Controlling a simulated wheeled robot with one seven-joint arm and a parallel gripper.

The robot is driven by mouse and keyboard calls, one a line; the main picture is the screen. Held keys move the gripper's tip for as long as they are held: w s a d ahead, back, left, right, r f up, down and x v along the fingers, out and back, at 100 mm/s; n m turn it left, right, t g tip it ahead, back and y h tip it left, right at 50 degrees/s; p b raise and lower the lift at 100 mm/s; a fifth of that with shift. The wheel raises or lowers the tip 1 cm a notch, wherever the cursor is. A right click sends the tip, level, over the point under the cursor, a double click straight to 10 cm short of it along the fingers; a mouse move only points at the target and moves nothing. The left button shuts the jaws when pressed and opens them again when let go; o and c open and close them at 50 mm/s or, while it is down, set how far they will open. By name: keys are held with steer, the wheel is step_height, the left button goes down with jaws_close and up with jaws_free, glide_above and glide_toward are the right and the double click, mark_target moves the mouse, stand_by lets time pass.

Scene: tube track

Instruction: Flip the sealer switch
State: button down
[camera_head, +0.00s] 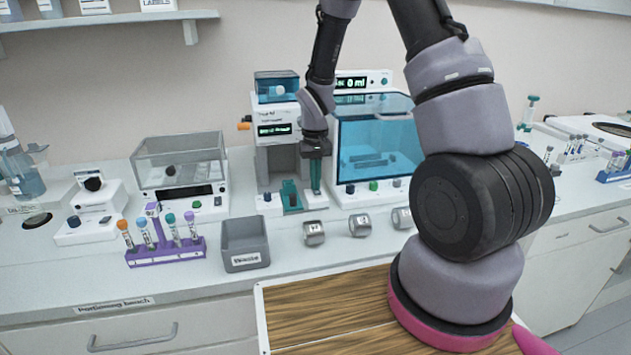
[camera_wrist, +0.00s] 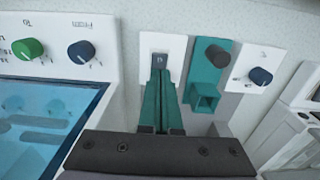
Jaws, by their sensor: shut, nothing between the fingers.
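A white and grey machine with a dark display (camera_head: 276,130) stands at the back of the bench; I take it to be the sealer, but its label is too small to read. Low on its front is a teal holder (camera_head: 291,196), which also shows in the wrist view (camera_wrist: 206,92). Beside the holder, a white panel (camera_wrist: 149,46) carries a small dark switch (camera_wrist: 159,58). My gripper (camera_wrist: 160,75) is shut and empty, its teal fingertips right at the switch. Whether they touch it, and the switch's position, I cannot tell. In the head view my gripper (camera_head: 315,180) points down.
A blue-windowed cabinet (camera_head: 375,140) stands close on the right. On the left are a grey waste bin (camera_head: 244,246), a purple tube rack (camera_head: 165,250) and a clear-lidded box (camera_head: 180,165). Several metal weights (camera_head: 314,233) lie in front. A dark blue knob (camera_wrist: 260,77) is near the holder.

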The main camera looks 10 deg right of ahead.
mark_target(317, 192)
steer(key=shift+s+f, duration=0.1)
steer(key=shift+s, duration=0.05)
steer(key=shift+s+r, duration=0.2)
steer(key=shift+s, duration=0.5)
step_height(317, 192, up, 14)
stand_by(0.4)
steer(key=shift+w, duration=0.65)
steer(key=shift+f, duration=0.15)
